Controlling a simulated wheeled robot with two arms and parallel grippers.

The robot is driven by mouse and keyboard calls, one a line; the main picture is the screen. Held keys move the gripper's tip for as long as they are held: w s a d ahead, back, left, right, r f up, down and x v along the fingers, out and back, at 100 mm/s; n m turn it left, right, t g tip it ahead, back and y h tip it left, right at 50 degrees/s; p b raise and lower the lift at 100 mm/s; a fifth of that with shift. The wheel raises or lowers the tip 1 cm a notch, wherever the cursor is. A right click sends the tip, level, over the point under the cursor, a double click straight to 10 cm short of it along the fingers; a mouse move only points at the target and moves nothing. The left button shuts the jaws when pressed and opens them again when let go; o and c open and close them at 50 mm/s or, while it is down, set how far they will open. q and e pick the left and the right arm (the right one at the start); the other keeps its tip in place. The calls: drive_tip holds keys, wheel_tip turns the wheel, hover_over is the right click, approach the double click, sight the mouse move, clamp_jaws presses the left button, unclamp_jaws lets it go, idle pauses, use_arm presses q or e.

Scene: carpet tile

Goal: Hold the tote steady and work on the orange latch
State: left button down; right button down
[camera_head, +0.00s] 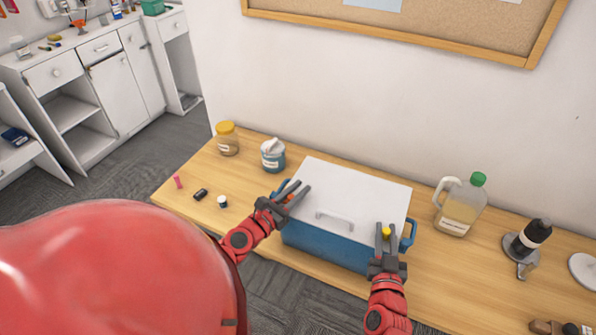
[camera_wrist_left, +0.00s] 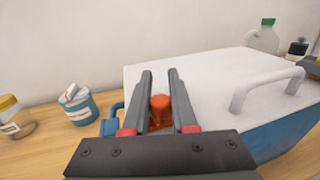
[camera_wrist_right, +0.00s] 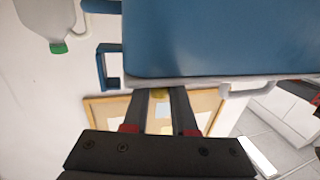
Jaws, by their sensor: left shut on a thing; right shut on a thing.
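The tote is a blue box (camera_head: 325,248) with a white lid (camera_head: 350,185) that lies closed on top and has a white handle (camera_head: 335,220). The orange latch (camera_wrist_left: 160,110) is at the tote's left end, between the fingers of my left gripper (camera_head: 297,192). This gripper is shut on it, and the fingers hide part of it in the head view. My right gripper (camera_head: 386,238) is shut on a yellow latch (camera_head: 386,231) near the tote's right end.
A yellow-lidded jar (camera_head: 228,140) and a blue tub (camera_head: 273,156) stand left of the tote. Small items lie on the table's left end. A wall is close behind.

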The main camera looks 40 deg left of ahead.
idle(0.8)
use_arm(q)
drive_tip(key=shift+s+a, duration=0.2)
drive_tip(key=shift+a, duration=0.45)
drive_tip(key=shift+s+a, duration=0.15)
drive_tip(key=shift+a, duration=0.5)
drive_tip(key=c, duration=0.7)
unclamp_jaws()
drive_tip(key=s, duration=1.2)
